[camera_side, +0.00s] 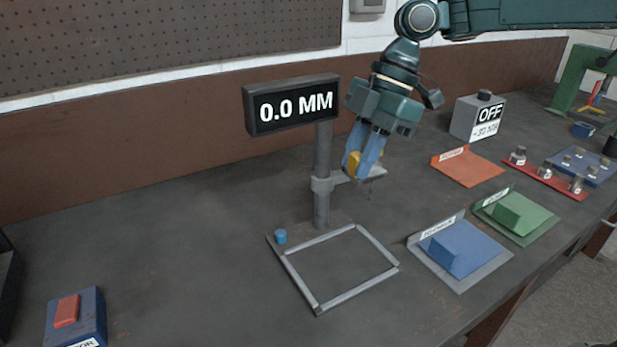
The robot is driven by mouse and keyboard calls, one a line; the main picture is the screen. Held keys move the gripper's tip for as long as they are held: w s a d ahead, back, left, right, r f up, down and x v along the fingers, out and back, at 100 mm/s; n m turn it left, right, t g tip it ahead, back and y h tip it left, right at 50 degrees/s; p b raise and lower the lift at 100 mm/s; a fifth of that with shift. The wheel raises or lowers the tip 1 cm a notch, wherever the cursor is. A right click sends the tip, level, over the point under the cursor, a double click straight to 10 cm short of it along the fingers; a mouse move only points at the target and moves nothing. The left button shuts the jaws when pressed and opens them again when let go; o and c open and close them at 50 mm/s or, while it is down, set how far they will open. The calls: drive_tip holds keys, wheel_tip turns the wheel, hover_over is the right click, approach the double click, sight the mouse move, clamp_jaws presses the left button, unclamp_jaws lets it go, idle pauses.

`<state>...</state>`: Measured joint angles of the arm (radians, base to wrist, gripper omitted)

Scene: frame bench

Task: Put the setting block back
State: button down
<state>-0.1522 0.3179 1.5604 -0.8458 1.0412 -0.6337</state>
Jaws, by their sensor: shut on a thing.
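My gripper (364,163) hangs beside the grey column (322,160) of the gauge stand, fingers pointing down. It is shut on a yellow-orange piece (354,164), mostly hidden by the fingers; I cannot tell for sure that this is the setting block. The piece is above the bench, close to the stand's short side arm (376,173); whether they touch is unclear. The display (292,105) on the column reads 0.0 MM. An orange tray (468,174) with a raised label edge is empty. A blue block (456,249) and a green block (513,212) sit on their own trays.
A square grey bar frame (357,291) lies on the bench, its inside empty, with a blue knob (280,236) at one corner. A grey box (475,120) reads OFF. A red rack (548,178) holds several small metal pieces. A red-button box (75,318) stands front left.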

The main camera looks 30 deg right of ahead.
drive_tip(key=shift+a, duration=0.1)
drive_tip(key=shift+s+a, duration=0.1)
drive_tip(key=shift+a, duration=0.55)
drive_tip(key=s+a, duration=0.4)
drive_tip(key=a, duration=0.6)
drive_tip(key=s+a, duration=0.4)
drive_tip(key=a, duration=0.6)
drive_tip(key=shift+a+f, duration=0.3)
drive_tip(key=shift+f, duration=0.1)
drive_tip(key=shift+f, duration=0.15)
wheel_tip(320, 180, down, 20)
drive_tip(key=shift+r, duration=0.15)
